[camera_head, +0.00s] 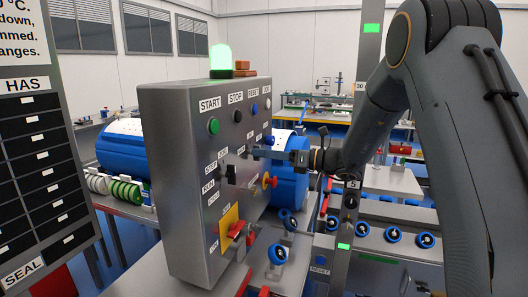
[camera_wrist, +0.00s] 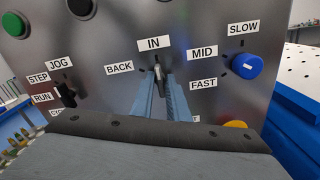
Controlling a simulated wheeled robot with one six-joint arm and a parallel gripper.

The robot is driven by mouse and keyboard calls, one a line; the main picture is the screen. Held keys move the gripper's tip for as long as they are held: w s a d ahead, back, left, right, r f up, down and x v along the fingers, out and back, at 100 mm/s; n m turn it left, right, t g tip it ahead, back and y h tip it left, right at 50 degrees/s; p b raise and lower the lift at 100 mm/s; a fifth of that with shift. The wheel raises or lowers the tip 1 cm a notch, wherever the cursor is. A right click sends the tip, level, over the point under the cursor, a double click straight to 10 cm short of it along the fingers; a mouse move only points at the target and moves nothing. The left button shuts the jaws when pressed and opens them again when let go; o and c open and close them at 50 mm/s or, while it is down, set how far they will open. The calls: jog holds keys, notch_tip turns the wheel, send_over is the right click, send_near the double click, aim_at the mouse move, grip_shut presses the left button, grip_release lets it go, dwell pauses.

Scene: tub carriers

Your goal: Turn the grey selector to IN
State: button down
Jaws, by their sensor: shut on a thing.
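A grey panel box (camera_head: 175,190) carries several knobs and buttons. In the wrist view the grey selector (camera_wrist: 158,73) sits just below the IN label (camera_wrist: 154,43), with the BACK label (camera_wrist: 119,68) to its left. Its handle looks roughly upright and lines up close to IN; its exact pointer is hard to tell. My gripper (camera_wrist: 161,88) is shut on the selector, a finger on each side. In the head view my gripper (camera_head: 258,153) reaches the panel face from the right, and the fingers mostly hide the selector there.
A blue knob (camera_wrist: 247,66) with SLOW, MID and FAST labels is at the right. A black selector (camera_wrist: 67,95) with JOG, STEP and RUN labels is at the left. A red handle on a yellow plate (camera_head: 230,231) is lower on the panel. A blue drum (camera_head: 289,168) stands behind.

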jog(key=shift+r+m, duration=0.1)
jog(key=shift+m, duration=0.3)
jog(key=c, duration=1.7)
grip_release()
jog(key=shift+d, duration=0.1)
jog(key=b+v, duration=0.2)
jog(key=v, duration=0.5)
jog(key=shift+s+d+b, duration=0.1)
jog(key=shift+d+b, duration=0.2)
jog(key=shift+b, duration=0.05)
